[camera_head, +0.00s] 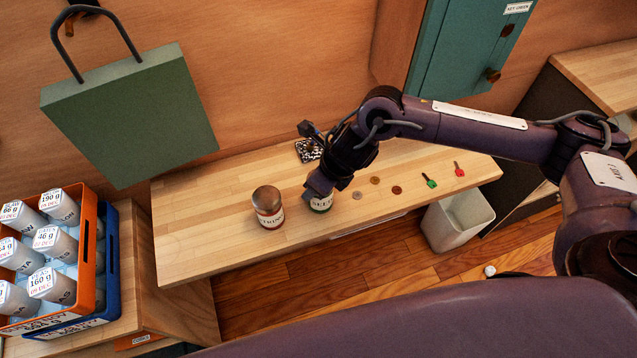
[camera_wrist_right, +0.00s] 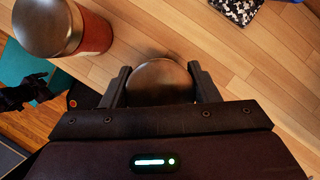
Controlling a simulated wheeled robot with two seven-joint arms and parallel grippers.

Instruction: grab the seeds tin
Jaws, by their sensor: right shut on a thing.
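The bench (camera_head: 200,235) also holds a speckled black-and-white item (camera_head: 308,150), coins (camera_head: 375,181) and green and red keys (camera_head: 429,181). A pale bin (camera_head: 457,222) stands at its front right. An orange crate (camera_head: 88,230) of labelled containers is at left. A teal cabinet (camera_head: 455,55) is behind.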

